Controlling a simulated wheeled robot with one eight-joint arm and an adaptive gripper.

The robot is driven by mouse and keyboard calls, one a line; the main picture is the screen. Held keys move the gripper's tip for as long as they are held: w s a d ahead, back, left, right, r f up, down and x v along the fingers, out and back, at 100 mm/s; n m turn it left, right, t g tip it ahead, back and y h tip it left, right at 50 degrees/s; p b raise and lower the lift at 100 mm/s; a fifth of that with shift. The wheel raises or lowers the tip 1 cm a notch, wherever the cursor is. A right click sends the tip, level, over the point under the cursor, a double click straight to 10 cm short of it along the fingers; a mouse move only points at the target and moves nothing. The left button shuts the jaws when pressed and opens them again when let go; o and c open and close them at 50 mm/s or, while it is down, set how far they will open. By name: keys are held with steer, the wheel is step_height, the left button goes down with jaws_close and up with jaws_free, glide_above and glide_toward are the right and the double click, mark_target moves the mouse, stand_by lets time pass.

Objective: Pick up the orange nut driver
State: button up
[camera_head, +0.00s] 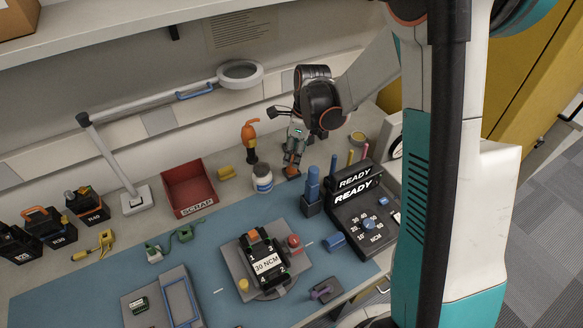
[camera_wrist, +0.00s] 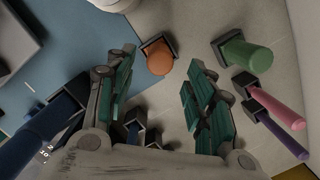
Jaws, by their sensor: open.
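The orange nut driver shows in the wrist view as a round orange handle (camera_wrist: 159,58) in a small black holder. In the head view its orange part (camera_head: 291,172) is largely hidden by my gripper (camera_head: 294,152), which points down over it. In the wrist view my gripper (camera_wrist: 161,65) is open, with one teal-padded finger on each side of the orange handle. The handle lies near the fingertips, and no contact shows. I cannot tell how deep the fingers reach along it.
Green (camera_wrist: 245,57), pink (camera_wrist: 276,106) and purple (camera_wrist: 283,136) drivers stand close on the right in the wrist view. A blue driver (camera_head: 313,183) stands in front. A white jar (camera_head: 262,180) is left of my gripper. The READY console (camera_head: 365,215) is at the right.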

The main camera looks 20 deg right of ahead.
mark_target(293, 158)
steer(key=f, duration=0.1)
steer(key=f+b, duration=0.1)
steer(key=f, duration=0.1)
steer(key=a+f+b, duration=0.1)
steer(key=f, duration=0.1)
steer(key=shift+w+f, duration=0.1)
steer(key=shift+w, duration=0.2)
jaws_close()
